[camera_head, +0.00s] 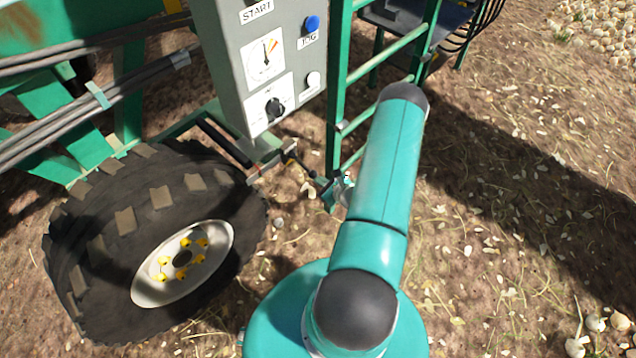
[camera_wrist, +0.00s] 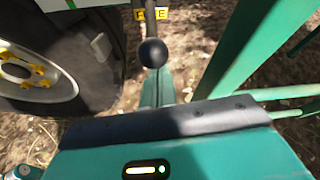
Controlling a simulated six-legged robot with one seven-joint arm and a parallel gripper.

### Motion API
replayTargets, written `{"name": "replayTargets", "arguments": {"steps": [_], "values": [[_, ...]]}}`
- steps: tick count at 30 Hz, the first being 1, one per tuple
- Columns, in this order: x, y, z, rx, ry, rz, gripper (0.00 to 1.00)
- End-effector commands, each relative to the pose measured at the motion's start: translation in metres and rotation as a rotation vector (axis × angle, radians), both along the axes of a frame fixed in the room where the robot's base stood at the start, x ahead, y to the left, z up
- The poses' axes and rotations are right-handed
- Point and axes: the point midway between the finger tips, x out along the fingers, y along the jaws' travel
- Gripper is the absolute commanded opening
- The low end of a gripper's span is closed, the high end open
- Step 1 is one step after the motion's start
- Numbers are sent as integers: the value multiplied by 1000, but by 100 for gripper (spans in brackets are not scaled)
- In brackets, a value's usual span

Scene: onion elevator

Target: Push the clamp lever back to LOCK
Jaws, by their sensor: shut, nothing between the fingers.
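The clamp lever shows in the wrist view as a dark rod ending in a round black knob (camera_wrist: 153,53). A yellow label (camera_wrist: 151,14) lies behind the rod, which hides part of its lettering; no LOCK mark is readable. My gripper (camera_head: 335,190) is small and partly hidden beyond my arm in the head view, low beside the green frame. It is shut with nothing held. In the wrist view its dark-edged teal housing fills the bottom, with the knob just beyond. I cannot tell whether the fingers touch the knob.
A large tyre (camera_head: 125,220) stands at left. A grey control box (camera_head: 262,70) with a blue button and a dial hangs above the lever area. Green ladder-like rails (camera_head: 340,95) stand close to the right. Open soil lies farther right, with onions at the edges.

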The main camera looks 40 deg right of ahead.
Motion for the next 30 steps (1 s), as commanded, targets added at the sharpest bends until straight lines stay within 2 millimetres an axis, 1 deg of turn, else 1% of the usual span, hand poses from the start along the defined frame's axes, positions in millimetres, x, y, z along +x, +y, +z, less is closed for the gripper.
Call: {"name": "replayTargets", "arguments": {"steps": [1,6,12,18,24,30], "values": [[1,0,11,-6,38,5,0],[-1,0,33,-12,194,6,0],[0,1,56,-18,366,7,0],[2,1,72,-19,490,4,0],[4,0,82,-15,486,2,0],[6,1,86,-15,483,3,0]]}}
